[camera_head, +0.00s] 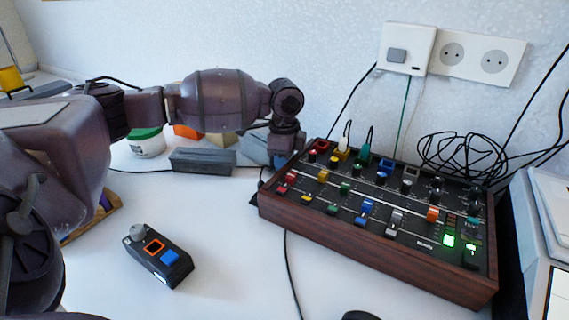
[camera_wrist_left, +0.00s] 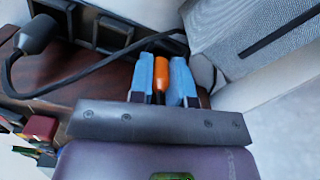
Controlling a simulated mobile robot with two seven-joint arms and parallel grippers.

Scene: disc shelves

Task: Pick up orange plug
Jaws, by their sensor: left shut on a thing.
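The orange plug (camera_wrist_left: 172,46) shows in the left wrist view at the tips of my left gripper (camera_wrist_left: 162,78). The gripper's blue fingers are closed on it, one on each side. In the head view my left gripper (camera_head: 284,146) points down at the left back corner of the mixer, and the plug cannot be made out there. My right gripper is in neither view.
The wooden-sided mixer (camera_head: 370,235) with coloured knobs fills the right of the table. Wall sockets (camera_head: 480,55) and loose black cables (camera_head: 460,157) are behind it. A small black device (camera_head: 159,256) lies at front left.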

